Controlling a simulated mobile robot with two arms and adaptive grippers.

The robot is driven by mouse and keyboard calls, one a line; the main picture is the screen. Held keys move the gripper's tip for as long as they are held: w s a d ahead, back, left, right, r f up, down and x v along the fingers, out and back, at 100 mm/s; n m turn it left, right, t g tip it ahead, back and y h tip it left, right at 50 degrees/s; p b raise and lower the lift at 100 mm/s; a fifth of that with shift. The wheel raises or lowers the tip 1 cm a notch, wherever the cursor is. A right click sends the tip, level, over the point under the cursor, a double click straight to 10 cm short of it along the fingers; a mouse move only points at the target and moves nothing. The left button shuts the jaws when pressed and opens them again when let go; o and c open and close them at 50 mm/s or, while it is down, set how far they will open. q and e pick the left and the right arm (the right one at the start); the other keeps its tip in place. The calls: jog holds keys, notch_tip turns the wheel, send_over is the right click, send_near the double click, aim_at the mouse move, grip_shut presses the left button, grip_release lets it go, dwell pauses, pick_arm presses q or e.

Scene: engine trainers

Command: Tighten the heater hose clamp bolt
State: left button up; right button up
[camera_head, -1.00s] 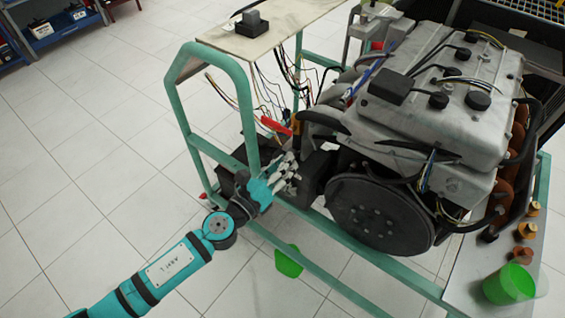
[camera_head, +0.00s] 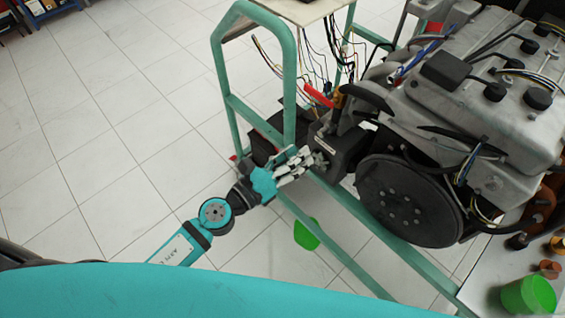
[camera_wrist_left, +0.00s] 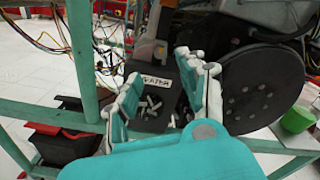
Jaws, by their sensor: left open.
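My left gripper (camera_head: 310,160) is open at the near left side of the engine (camera_head: 490,100), by the frame rail. In the left wrist view its fingers (camera_wrist_left: 168,78) stand apart around a dark box (camera_wrist_left: 170,110) with a white label and several small metallic pieces on its face. I cannot tell whether the fingers touch the box. The box also shows in the head view (camera_head: 343,150), just beyond the fingertips. Black hoses run along the engine, but I cannot make out the heater hose clamp bolt. My right gripper is not in view.
The green frame (camera_head: 218,75) surrounds the engine. Loose wires (camera_head: 318,65) hang below a board at the back. A round black wheel (camera_head: 408,200) lies right of my gripper. A green cup (camera_head: 528,296) stands on the right-hand shelf, and a green container (camera_head: 306,234) sits low under the frame.

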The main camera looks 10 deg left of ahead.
pick_arm(q)
jog(key=v, duration=0.4)
dwell(0.5)
jog(key=s+a+f+n+g+y, duration=0.15)
jog(key=a+f+n+y, duration=0.3)
jog(key=f+n, duration=0.6)
jog(key=s+a+f+n+g+y, duration=0.1)
jog(key=a+f+n+g+y, duration=0.3)
jog(key=f, duration=1.1)
jog(key=s+a+f+n+g+y+p, duration=0.1)
jog(key=s+a+f+n, duration=0.2)
jog(key=s+f+n, duration=0.3)
jog(key=s+a+f+n+g, duration=0.1)
jog(key=s+a+f+n, duration=0.2)
jog(key=s+f+n, duration=0.35)
jog(key=s+f+n+g, duration=0.3)
jog(key=s+f+n, duration=0.1)
jog(key=s, duration=0.5)
jog(key=s+a+f+n+g+y, duration=0.1)
jog(key=s+f+n+g, duration=0.2)
jog(key=s+f, duration=0.4)
jog(key=s+n, duration=0.1)
jog(key=s, duration=0.2)
jog(key=shift+s+p, duration=0.3)
jog(key=shift+s, duration=0.05)
jog(key=shift+a, duration=0.1)
